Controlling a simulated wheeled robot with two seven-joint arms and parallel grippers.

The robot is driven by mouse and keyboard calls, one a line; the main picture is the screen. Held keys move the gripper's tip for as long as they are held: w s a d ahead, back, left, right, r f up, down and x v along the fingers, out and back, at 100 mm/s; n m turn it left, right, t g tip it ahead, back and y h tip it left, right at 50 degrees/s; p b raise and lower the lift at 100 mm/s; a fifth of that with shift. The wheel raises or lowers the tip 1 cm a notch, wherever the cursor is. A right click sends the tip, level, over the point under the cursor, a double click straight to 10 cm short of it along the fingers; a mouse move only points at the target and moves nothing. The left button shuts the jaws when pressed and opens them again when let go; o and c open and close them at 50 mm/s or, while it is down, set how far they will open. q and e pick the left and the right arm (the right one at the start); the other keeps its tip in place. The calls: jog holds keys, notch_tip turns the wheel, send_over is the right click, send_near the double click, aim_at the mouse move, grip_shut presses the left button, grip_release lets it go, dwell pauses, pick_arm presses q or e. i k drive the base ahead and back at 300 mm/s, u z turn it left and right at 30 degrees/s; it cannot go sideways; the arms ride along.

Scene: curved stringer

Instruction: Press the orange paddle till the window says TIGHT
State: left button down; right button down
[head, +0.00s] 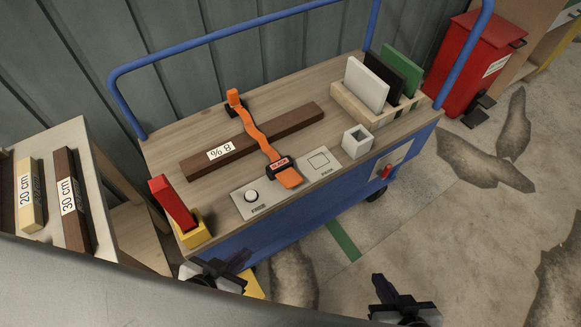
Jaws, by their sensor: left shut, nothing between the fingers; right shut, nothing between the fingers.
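The orange paddle (289,179) is at the front end of an orange strap (252,127) that runs over a dark brown bar (262,137) on the cart top. A small dark window (279,164) with red lettering sits just behind the paddle; its text is too small to read. My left gripper (226,269) is shut and empty, in front of the cart's left part, apart from the paddle. My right gripper (388,290) is shut and empty, low in front of the cart, further from the paddle. Neither gripper touches the strap.
The blue cart rail (230,33) rises behind. Floor at right is partly clear.

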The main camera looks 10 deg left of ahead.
aim_at(289, 178)
jog(key=z, duration=1.4)
jog(key=k, duration=0.85)
jog(key=u, duration=0.45)
